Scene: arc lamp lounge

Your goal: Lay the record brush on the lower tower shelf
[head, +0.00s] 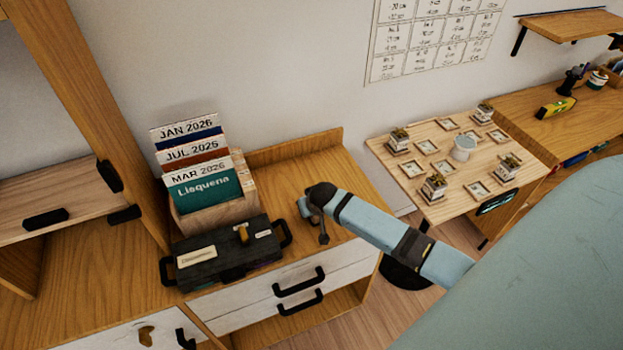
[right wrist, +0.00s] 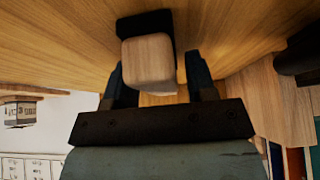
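The record brush, a pale wooden block with a black pad (right wrist: 148,58), shows in the right wrist view on a wooden surface. It lies between the two fingers of my right gripper (head: 313,220), which is open, with a gap visible between the brush and the right-hand finger. In the head view this gripper is low over the right part of the drawer cabinet top (head: 297,158), and I cannot make out the brush there. A tall wooden frame with shelf boards (head: 60,195) stands at the left; I cannot tell which board is the lower tower shelf. My left gripper is not in view.
A black case (head: 225,262) and a wooden box of dated cards (head: 205,215) stand left of my right gripper. Black drawer handles (head: 300,280) project from the cabinet front. A table (head: 400,148) with small potted plants and a white cup is at the right.

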